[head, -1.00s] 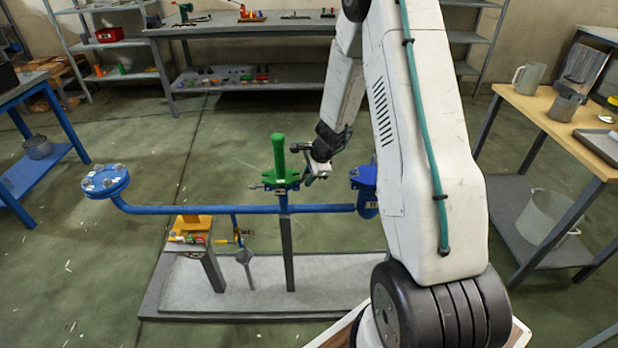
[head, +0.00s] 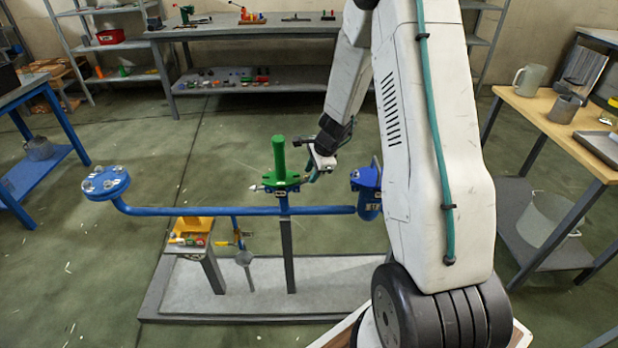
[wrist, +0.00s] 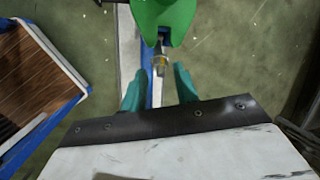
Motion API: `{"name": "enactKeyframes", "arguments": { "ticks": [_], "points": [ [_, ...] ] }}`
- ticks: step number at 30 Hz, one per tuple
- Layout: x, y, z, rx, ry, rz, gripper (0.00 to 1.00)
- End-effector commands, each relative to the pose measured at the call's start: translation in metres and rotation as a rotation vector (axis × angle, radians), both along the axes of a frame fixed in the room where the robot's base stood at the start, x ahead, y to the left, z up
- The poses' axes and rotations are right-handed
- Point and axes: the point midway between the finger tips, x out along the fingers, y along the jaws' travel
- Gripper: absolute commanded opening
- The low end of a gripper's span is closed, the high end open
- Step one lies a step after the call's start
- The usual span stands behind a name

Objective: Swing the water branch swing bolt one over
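The water branch is a blue pipe (head: 235,210) with a green fitting (head: 280,163) standing upright at its middle. The green fitting also fills the top of the wrist view (wrist: 165,18). A small metal swing bolt with a brass-coloured nut (wrist: 160,62) sticks out from a notch in its edge. Another small bolt (head: 257,188) juts out on the fitting's left side in the head view. My gripper (wrist: 159,86) is just right of the fitting in the head view. Its two teal fingers are apart, with the bolt between and just beyond their tips. I cannot tell whether they touch it.
A bolted blue flange (head: 105,183) ends the pipe at the left, and another blue flange (head: 366,180) stands close right of my gripper. A grey stand base (head: 250,300) lies below. A wooden-topped table (head: 550,118) is at the right. Open floor surrounds the stand.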

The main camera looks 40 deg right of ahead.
Motion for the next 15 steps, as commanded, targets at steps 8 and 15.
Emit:
{"name": "enactKeyframes", "arguments": {
  "ticks": [8, 15],
  "points": [
    [-0.013, -0.007, 0.035, -0.001, 0.000, -0.001, 0.30],
    [-0.015, -0.007, 0.039, 0.000, 0.001, -0.001, 0.30]
  ]
}}
